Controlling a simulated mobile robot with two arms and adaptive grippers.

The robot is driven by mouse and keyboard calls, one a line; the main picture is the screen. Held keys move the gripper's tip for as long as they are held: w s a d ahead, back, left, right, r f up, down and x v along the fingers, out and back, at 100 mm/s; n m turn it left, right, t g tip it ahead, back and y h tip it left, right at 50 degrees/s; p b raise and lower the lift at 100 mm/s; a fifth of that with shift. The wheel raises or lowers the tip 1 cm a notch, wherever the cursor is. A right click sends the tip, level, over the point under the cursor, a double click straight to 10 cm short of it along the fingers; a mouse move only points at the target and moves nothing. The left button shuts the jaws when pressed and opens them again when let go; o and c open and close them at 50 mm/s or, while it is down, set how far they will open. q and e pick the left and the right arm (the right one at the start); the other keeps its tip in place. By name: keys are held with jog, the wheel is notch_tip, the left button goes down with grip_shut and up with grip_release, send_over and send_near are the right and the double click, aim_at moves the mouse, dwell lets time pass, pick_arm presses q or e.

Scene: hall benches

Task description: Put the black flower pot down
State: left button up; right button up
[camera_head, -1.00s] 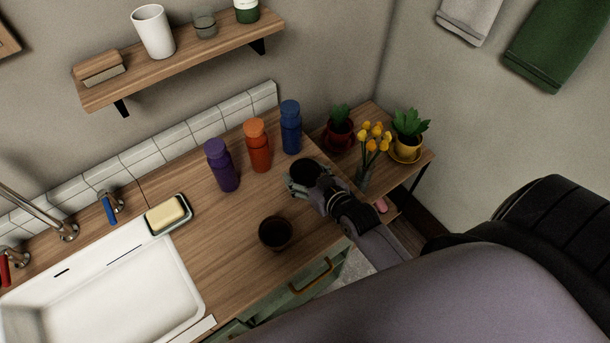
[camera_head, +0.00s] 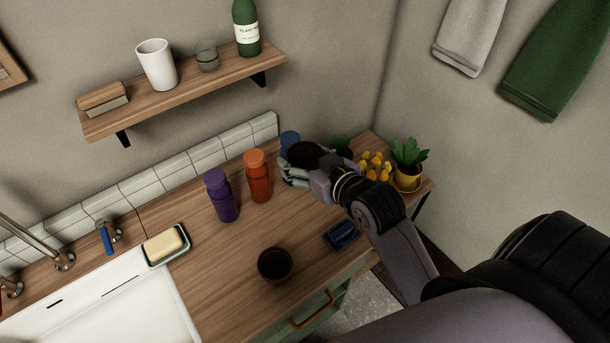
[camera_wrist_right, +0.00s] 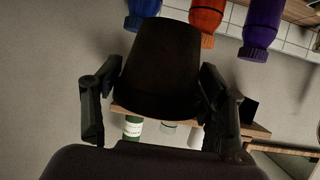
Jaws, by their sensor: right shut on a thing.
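The black flower pot (camera_head: 308,152) is in my right gripper (camera_head: 297,170), which is shut around its side. It is held up over the back right of the counter and covers most of the blue bottle (camera_head: 289,139). In the right wrist view the pot (camera_wrist_right: 162,70) sits between the two fingers of the gripper (camera_wrist_right: 155,100), with no surface touching it there. A second dark pot (camera_head: 275,265) stands on the wooden counter (camera_head: 225,260) near its front edge. My left gripper is not in view.
An orange bottle (camera_head: 258,178) and a purple bottle (camera_head: 221,196) stand left of the held pot. A blue dish (camera_head: 341,235) lies below my right arm. Yellow flowers (camera_head: 375,166) and a yellow potted plant (camera_head: 408,165) stand right. The counter's middle is clear.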

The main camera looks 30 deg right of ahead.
aim_at(301, 148)
jog(key=shift+r, duration=1.25)
jog(key=shift+w+a+r, duration=0.25)
jog(key=shift+w+r, duration=0.2)
jog(key=w+a+r+m+h+b, duration=0.1)
jog(key=w+a+r+b, duration=0.2)
jog(key=r, duration=0.7)
jog(key=shift+a+b, duration=0.35)
jog(key=shift+b, duration=0.2)
jog(key=shift+w+f, duration=0.1)
jog(key=shift+w, duration=0.05)
